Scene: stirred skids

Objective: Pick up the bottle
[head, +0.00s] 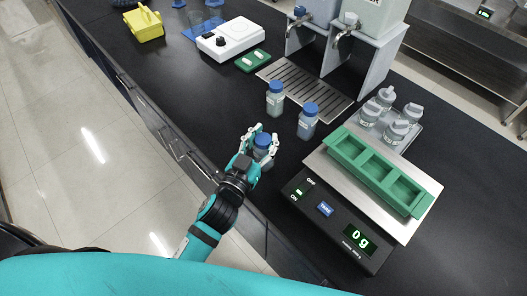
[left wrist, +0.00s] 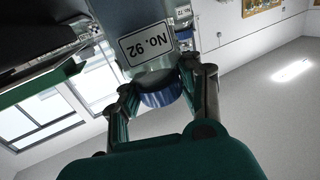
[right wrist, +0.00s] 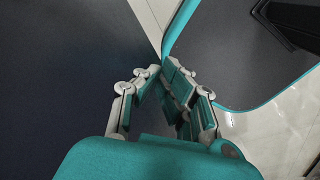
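A small bottle with a blue cap (head: 263,141) is at the near edge of the black counter in the head view. My left gripper (head: 259,146) has its fingers around it at cap height. In the left wrist view, the bottle (left wrist: 150,35) appears upside down with a "No. 92" label, and the left gripper's fingers (left wrist: 160,92) are on both sides of the blue cap, seemingly touching it. Whether the bottle's base touches the counter is hidden. My right gripper (right wrist: 162,75) shows only in the right wrist view, empty, fingertips together.
Two similar blue-capped bottles (head: 275,99) (head: 308,122) stand just beyond. A scale (head: 328,218) bearing a green tray (head: 376,172) is at right, with several grey bottles (head: 386,97) behind. Dispensers (head: 357,30) and a drip grate (head: 305,90) are at the back.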

